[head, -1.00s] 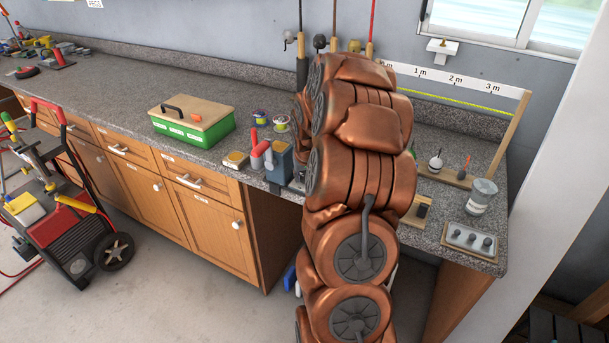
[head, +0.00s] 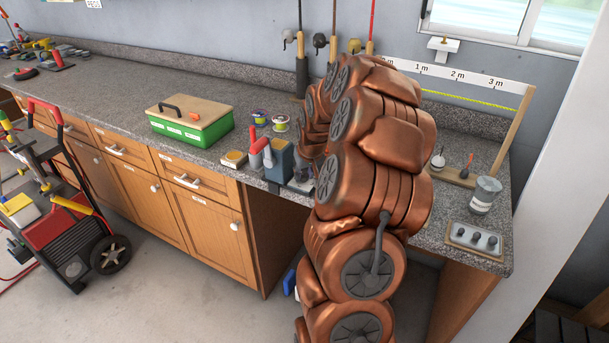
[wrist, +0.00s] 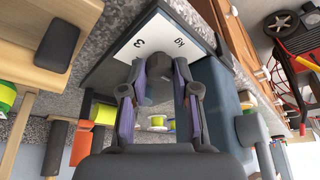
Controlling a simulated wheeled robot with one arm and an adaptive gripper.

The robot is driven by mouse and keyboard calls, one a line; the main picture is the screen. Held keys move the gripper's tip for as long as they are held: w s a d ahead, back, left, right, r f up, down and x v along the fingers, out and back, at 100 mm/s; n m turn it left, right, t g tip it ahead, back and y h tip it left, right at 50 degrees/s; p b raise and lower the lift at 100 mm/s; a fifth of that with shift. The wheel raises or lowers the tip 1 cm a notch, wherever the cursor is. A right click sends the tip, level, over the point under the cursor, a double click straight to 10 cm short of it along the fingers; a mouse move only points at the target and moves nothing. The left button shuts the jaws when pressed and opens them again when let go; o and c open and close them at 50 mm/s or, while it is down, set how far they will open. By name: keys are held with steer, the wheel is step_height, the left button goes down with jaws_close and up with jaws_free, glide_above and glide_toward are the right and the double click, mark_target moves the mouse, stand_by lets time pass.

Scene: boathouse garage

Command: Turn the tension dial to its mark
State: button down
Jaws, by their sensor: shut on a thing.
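In the wrist view, a white plate (wrist: 128,45) with an upside-down "3" and "kg" sits on a dark-framed stand. A dark grey dial knob (wrist: 158,88) is in front of it. My gripper (wrist: 156,76) has its two fingers on either side of this knob and is shut on it. The finger pads partly cover the knob, and I cannot make out its pointer or the target mark. In the head view my copper arm covers most of this spot on the counter.
A blue-grey box (wrist: 228,105) stands close beside my fingers in the wrist view. In the head view, a green toolbox (head: 190,125), line spools (head: 279,123) and a red-handled tool (head: 259,147) are to the left. A three-knob panel (head: 475,240) and jar (head: 484,194) are to the right.

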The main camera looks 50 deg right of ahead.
steer(key=c, duration=0.9)
jaws_free()
steer(key=shift+o, duration=0.2)
steer(key=v, duration=1.2)
steer(key=shift+a, duration=0.15)
